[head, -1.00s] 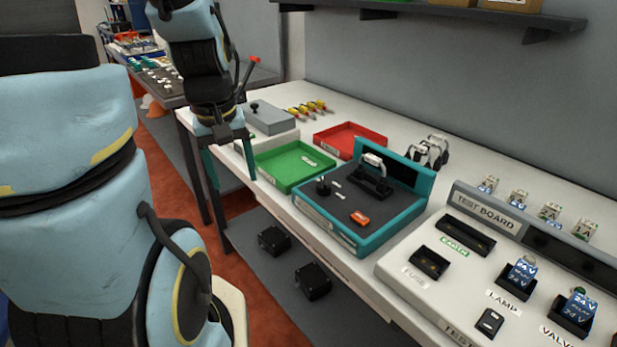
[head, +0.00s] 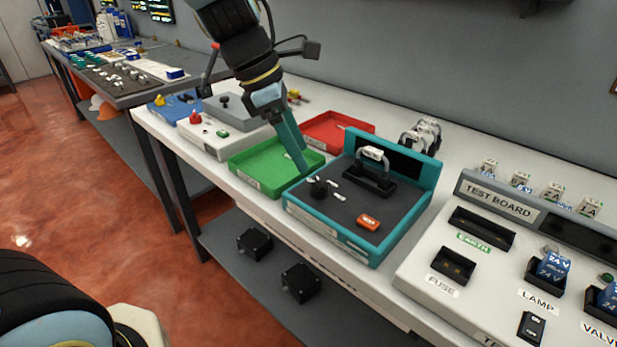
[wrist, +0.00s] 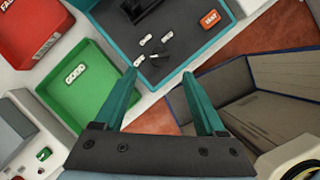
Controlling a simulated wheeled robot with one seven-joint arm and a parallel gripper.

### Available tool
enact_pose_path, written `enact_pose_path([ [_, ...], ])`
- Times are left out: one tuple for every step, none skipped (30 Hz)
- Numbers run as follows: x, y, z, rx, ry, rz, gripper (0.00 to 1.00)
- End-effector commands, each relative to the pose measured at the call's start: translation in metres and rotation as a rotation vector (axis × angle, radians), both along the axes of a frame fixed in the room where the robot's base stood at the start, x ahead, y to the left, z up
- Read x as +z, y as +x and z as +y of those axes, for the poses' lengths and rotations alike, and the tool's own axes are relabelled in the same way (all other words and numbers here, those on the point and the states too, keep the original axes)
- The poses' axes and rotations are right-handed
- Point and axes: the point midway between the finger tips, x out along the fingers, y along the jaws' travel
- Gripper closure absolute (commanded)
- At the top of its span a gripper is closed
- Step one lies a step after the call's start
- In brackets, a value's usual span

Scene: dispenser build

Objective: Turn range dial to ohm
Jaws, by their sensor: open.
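The teal tester (head: 400,218) stands on the white bench with a dark grey top panel. Its range dial (head: 319,188) is a small black knob near the panel's left front corner, with small white labels beside it. My gripper (head: 302,168) points down with teal fingers over the tester's left edge. In the wrist view my gripper (wrist: 160,74) is open and empty, its fingers apart from the dial.
An orange TEST button (head: 369,222) and a black holder with a pale handle (head: 371,172) are on the panel. A green tray (head: 247,172) and a red tray (head: 337,131) stand to the left and behind. The test board (head: 500,265) is at right.

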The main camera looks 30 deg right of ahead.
Motion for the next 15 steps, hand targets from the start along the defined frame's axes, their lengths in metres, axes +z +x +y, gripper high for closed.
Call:
enact_pose_path([
  [-0.011, -0.003, -0.003, -0.002, 0.003, 0.003, 0.27],
  [-0.016, -0.004, -0.005, -0.002, 0.004, 0.003, 0.27],
  [-0.023, -0.005, -0.007, -0.002, 0.004, 0.003, 0.27],
  [-0.029, -0.006, -0.009, -0.001, 0.004, 0.003, 0.27],
  [-0.034, -0.007, -0.011, -0.002, 0.004, 0.003, 0.27],
  [-0.04, -0.008, -0.013, 0.0, 0.003, 0.002, 0.27],
  [-0.045, -0.009, -0.015, -0.002, 0.004, 0.002, 0.27],
  [-0.049, -0.01, -0.016, -0.002, 0.004, 0.002, 0.27],
  [-0.054, -0.011, -0.018, -0.001, 0.003, 0.001, 0.27],
  [-0.058, -0.012, -0.019, -0.002, 0.003, 0.001, 0.27],
  [-0.061, -0.013, -0.021, -0.002, 0.002, 0.002, 0.27],
  [-0.064, -0.013, -0.022, -0.001, 0.001, 0.0, 0.27],
  [-0.066, -0.013, -0.023, -0.001, 0.001, -0.001, 0.27],
  [-0.068, -0.014, -0.023, -0.001, 0.001, -0.001, 0.27],
  [-0.07, -0.014, -0.024, -0.001, 0.001, -0.001, 0.27],
])
